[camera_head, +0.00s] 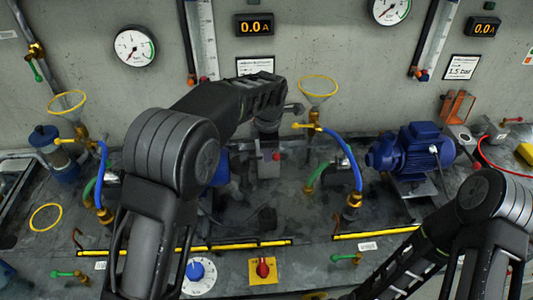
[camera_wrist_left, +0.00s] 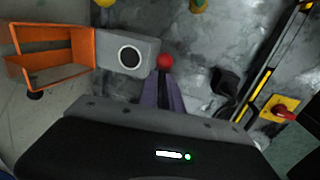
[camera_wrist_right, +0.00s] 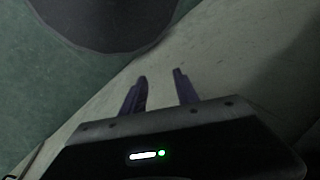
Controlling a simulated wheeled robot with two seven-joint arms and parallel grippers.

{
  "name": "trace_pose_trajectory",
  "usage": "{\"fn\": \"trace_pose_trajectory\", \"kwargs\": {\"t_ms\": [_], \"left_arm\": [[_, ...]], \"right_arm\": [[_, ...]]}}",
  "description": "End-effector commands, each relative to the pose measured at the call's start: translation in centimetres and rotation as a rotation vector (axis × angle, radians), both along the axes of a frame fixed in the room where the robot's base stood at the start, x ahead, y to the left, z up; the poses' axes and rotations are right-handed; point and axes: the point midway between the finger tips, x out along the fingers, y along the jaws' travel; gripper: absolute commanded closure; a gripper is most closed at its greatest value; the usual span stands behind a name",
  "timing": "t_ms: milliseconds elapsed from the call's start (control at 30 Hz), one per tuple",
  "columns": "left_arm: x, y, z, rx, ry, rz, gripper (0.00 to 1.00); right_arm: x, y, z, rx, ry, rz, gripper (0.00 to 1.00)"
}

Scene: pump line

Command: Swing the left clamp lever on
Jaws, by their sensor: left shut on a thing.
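The left clamp is a grey block with a dark round face (camera_wrist_left: 130,57) in the left wrist view, beside an orange frame (camera_wrist_left: 50,58). Its lever ends in a red ball knob (camera_wrist_left: 165,61), which also shows in the head view (camera_head: 277,155). My left gripper (camera_wrist_left: 164,85) is shut on the lever, with the red knob at its fingertips. The lever's shaft is hidden between the fingers. In the head view my left arm covers the orange frame. My right gripper (camera_wrist_right: 160,82) is open and empty in the right wrist view, away from the clamp.
A blue pump (camera_head: 410,152) stands to the right. Hoses and yellow-rimmed funnels (camera_head: 318,86) flank the clamp. A yellow plate with a red knob (camera_head: 263,268) and a blue dial (camera_head: 196,271) lie at the front. A second orange frame (camera_head: 458,107) stands at the right.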

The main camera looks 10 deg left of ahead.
Motion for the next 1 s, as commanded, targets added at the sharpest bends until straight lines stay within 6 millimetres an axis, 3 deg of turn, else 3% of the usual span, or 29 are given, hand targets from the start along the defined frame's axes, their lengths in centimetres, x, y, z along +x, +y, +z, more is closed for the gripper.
{"fn": "trace_pose_trajectory", "kwargs": {"t_ms": [533, 567, 800, 1000], "left_arm": [[0.36, 0.10, 0.08, 0.000, -0.004, 0.037, 1.00], [0.36, 0.10, 0.08, 0.000, -0.004, 0.037, 0.89], [0.30, 0.08, 0.04, 0.000, -0.002, 0.035, 0.70], [0.26, 0.06, 0.01, 0.000, -0.001, 0.035, 0.69]], "right_arm": [[-0.03, 0.00, 0.07, 0.000, 0.001, 0.000, 0.64], [-0.03, 0.00, 0.07, 0.000, 0.001, 0.000, 0.64], [-0.02, 0.00, 0.07, 0.000, 0.001, 0.000, 0.64], [-0.02, 0.00, 0.07, 0.000, 0.000, 0.000, 0.64]]}}
